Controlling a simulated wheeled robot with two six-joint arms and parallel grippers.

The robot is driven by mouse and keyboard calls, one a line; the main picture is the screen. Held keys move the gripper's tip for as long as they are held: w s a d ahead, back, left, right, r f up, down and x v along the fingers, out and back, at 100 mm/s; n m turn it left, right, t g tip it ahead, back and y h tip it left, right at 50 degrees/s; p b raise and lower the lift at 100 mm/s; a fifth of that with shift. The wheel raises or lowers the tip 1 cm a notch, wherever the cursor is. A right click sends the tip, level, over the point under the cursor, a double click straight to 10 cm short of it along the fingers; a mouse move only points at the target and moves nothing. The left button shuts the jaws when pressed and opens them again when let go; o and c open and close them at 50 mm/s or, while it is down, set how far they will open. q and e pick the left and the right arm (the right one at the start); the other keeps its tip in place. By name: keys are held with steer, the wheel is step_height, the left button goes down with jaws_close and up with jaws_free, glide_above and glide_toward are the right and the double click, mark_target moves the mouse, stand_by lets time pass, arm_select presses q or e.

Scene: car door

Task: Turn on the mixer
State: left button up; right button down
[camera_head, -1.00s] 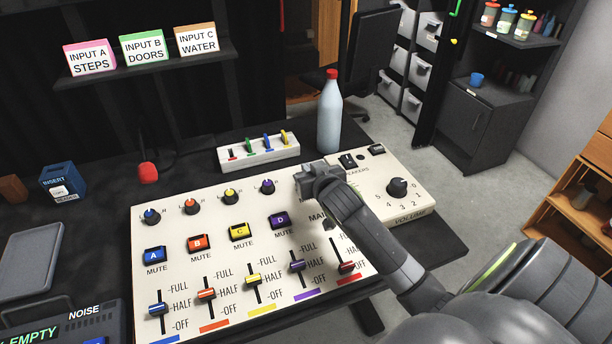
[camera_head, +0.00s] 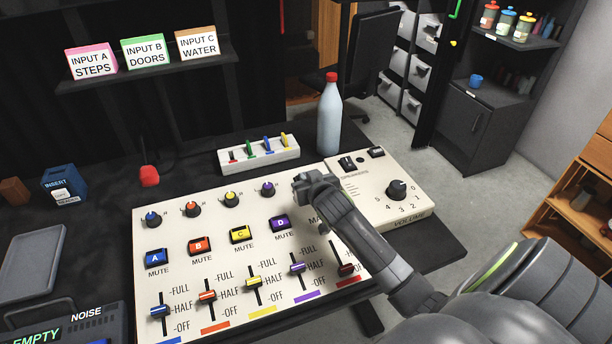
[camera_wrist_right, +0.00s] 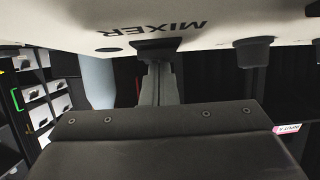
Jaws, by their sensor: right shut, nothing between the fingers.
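The mixer (camera_head: 190,232) is a white tilted panel on a dark table, with knobs, mute buttons and coloured sliders. My right gripper (camera_head: 300,186) is over its upper right part, right of the purple-centred knob (camera_head: 267,189). In the right wrist view the gripper (camera_wrist_right: 160,72) is shut and empty, its fingertips just at a dark switch-like part (camera_wrist_right: 155,46) beside the upside-down "MIXER" label (camera_wrist_right: 165,27). I cannot tell whether they touch it. In the head view my gripper and arm hide this part and most of the label. My left gripper is not in view.
A white panel with a volume knob (camera_head: 396,190) adjoins the mixer at right. A bottle with a red cap (camera_head: 330,122) and a white box with coloured levers (camera_head: 258,152) stand behind. A grey tray (camera_head: 32,262) lies at left.

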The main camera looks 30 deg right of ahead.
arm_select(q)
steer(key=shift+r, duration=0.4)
arm_select(e)
steer(key=shift+w, duration=0.15)
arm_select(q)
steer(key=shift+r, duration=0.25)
arm_select(e)
steer(key=shift+w+d+r, duration=0.2)
steer(key=shift+w+r, duration=0.15)
steer(key=shift+w, duration=0.25)
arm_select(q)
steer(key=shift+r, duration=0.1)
arm_select(e)
steer(key=shift+r, duration=0.1)
